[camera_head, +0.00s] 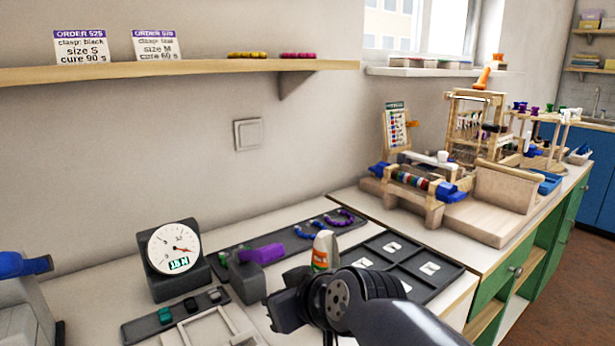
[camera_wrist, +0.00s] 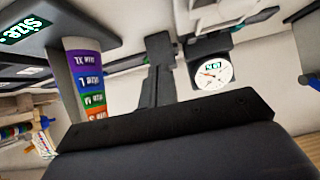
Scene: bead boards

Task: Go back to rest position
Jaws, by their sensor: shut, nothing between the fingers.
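My gripper (camera_head: 285,312) is at the lower middle of the head view, above the front of the white worktop (camera_head: 270,222). It is shut and empty. In the wrist view, dark parts of my gripper (camera_wrist: 165,125) fill the lower middle. A size cone with coloured bands (camera_wrist: 88,85) shows at the left of the wrist view. It also stands just behind my gripper in the head view (camera_head: 325,250), its lower part hidden. A round dial gauge (camera_head: 173,250) stands to the left of my gripper, and it shows in the wrist view (camera_wrist: 212,74).
A grey block with a purple handle (camera_head: 262,254) stands behind my gripper. A black compartment tray (camera_head: 440,280) lies to the right. A wooden loom (camera_head: 480,130) stands farther right. A shelf (camera_head: 170,70) hangs above.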

